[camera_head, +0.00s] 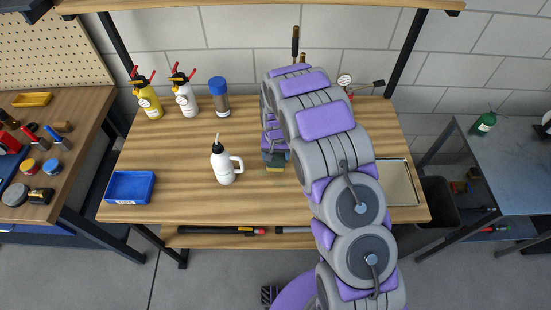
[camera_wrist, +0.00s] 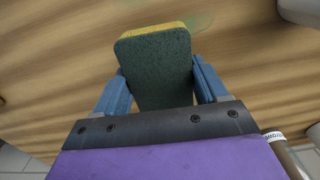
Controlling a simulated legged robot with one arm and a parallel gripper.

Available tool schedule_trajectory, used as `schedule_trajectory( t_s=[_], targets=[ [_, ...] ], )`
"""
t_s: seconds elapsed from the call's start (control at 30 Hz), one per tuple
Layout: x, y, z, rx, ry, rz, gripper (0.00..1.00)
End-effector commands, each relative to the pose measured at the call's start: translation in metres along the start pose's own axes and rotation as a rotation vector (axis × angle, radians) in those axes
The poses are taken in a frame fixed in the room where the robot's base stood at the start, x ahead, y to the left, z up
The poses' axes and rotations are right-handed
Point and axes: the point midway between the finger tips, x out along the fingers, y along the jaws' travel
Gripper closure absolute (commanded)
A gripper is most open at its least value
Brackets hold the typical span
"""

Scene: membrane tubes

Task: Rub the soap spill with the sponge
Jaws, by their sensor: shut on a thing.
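My gripper (camera_wrist: 160,85) is shut on a sponge (camera_wrist: 158,65) with a dark green face and a yellow layer. The sponge sits between the two blue fingers in the wrist view. In the head view the sponge (camera_head: 274,162) shows below my gripper (camera_head: 275,152), near the middle of the wooden table. A faint greenish patch, likely the soap spill (camera_wrist: 200,20), lies on the wood just beyond the sponge's yellow edge in the wrist view. I cannot tell whether the sponge touches the table.
A white bottle with a handle (camera_head: 225,163) stands left of my gripper on the table (camera_head: 180,170). A blue tray (camera_head: 130,187) is at the front left. Spray bottles (camera_head: 187,95) and a blue-capped bottle (camera_head: 219,98) stand at the back. A pale tray (camera_head: 402,183) lies right of my arm.

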Motion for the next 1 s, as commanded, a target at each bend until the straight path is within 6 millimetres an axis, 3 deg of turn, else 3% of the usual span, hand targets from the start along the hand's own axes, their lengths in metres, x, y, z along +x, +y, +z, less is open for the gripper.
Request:
schedule_trajectory(
  t_s=[0.5, 1.0],
  targets=[
    [-0.044, 0.012, -0.001, 0.001, -0.001, -0.004, 0.56],
    [-0.045, 0.009, 0.000, 0.000, -0.001, -0.001, 0.56]
  ],
)
